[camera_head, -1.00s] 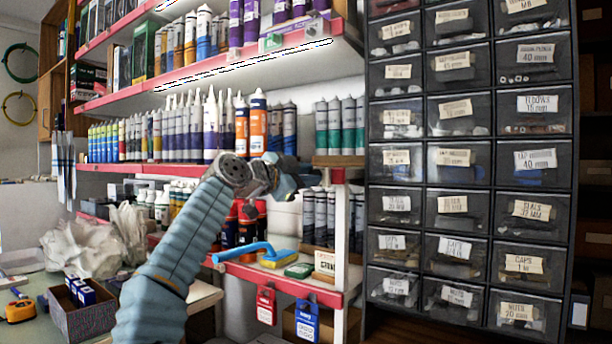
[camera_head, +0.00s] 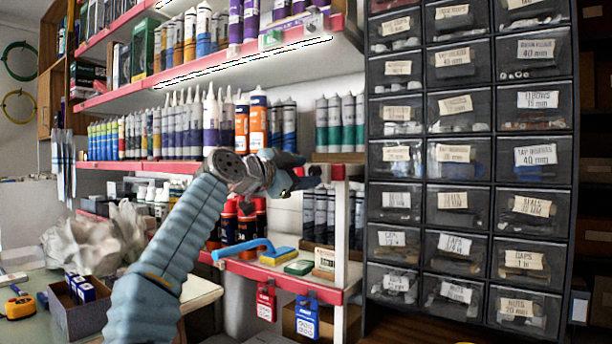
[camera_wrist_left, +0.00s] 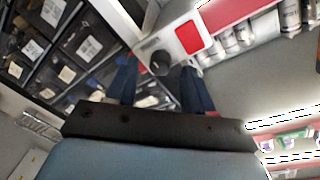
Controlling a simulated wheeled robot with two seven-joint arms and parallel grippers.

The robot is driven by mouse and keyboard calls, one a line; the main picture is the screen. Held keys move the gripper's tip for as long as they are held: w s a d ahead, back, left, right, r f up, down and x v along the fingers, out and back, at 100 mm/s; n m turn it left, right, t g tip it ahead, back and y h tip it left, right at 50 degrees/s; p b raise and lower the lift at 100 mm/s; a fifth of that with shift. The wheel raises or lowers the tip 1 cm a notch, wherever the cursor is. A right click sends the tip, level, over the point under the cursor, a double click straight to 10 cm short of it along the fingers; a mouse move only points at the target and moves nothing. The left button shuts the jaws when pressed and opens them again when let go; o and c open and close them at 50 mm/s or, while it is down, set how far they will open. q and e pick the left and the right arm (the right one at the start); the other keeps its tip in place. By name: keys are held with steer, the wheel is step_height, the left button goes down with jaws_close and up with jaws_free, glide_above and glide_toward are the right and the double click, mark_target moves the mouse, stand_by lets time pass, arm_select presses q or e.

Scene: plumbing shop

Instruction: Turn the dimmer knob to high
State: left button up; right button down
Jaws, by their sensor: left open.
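The dark round dimmer knob (camera_wrist_left: 160,63) shows in the left wrist view, on a pale plate beside the red and white shelf edge. My left gripper (camera_wrist_left: 158,66) is open, and its two blue fingers show on either side of the knob in that view. A clear gap shows between the knob and each finger; whether the tips reach its depth I cannot tell. In the head view my left gripper (camera_head: 313,177) is in front of the shelf post, and I cannot make out the knob there. My right gripper is not in view.
A red-edged shelf (camera_head: 300,283) below the gripper holds a blue-handled tool (camera_head: 243,247). A white post (camera_head: 341,215) stands just right of the gripper. A drawer cabinet (camera_head: 470,170) fills the right. Tubes stand on the shelf behind the gripper.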

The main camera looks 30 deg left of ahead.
arm_select(q)
steer(key=s+a+b, duration=0.2)
steer(key=s+b, duration=0.2)
steer(key=s, duration=0.8)
steer(key=shift+s+a+b, duration=0.2)
steer(key=shift+a+b, duration=0.05)
steer(key=shift+b, duration=0.05)
